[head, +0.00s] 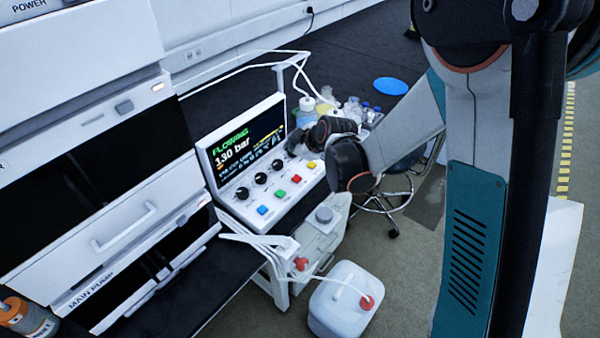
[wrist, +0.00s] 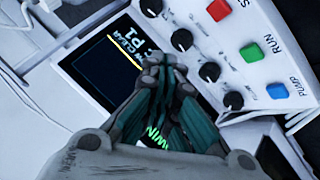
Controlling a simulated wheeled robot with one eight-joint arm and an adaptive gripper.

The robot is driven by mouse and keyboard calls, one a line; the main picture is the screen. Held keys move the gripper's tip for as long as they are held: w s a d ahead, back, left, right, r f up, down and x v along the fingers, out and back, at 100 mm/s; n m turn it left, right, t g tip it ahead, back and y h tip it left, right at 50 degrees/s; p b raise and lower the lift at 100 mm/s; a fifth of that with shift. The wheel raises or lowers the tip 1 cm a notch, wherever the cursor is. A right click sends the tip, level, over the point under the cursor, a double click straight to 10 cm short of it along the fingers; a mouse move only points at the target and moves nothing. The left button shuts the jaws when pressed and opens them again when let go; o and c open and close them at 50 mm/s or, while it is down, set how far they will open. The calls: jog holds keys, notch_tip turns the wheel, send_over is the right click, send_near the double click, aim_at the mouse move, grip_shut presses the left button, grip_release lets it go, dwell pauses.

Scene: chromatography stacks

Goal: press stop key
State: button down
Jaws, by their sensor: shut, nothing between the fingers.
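The control panel (head: 240,205) has a tilted screen (head: 240,145) reading "FLOWING" in green and "130 bar". On its lower face are a blue key (head: 262,210), a green key (head: 279,194), a red key (head: 296,179) and a yellow key (head: 311,164). In the wrist view the red key (wrist: 219,9) is at the top edge, its label cut off after "S". The green key (wrist: 250,52) is labelled RUN and the blue key (wrist: 277,90) PUMP. My gripper (wrist: 165,64) is shut and empty, in front of the screen, and appears apart from the keys.
Several black knobs (head: 261,178) sit between screen and keys. Small bottles (head: 306,106) and a blue disc (head: 391,86) lie behind my arm. A white jug (head: 345,300) stands below the panel. The white instrument stack (head: 70,140) borders the left.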

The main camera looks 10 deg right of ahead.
aim_at(295, 179)
dwell(0.3)
notch_tip(295, 179, down, 9)
jog(key=b, duration=0.6)
jog(key=shift+r, duration=0.1)
jog(key=shift+s, duration=0.1)
dwell(1.2)
jog(key=shift+f+b, duration=0.4)
jog(key=shift+b, duration=0.25)
jog(key=shift+f, duration=0.45)
dwell(0.4)
jog(key=shift+r, duration=0.15)
dwell(0.3)
jog(key=shift+r+p, duration=0.4)
jog(key=shift+r, duration=0.35)
jog(key=shift+r+p, duration=1.6)
jog(key=shift+r, duration=0.9)
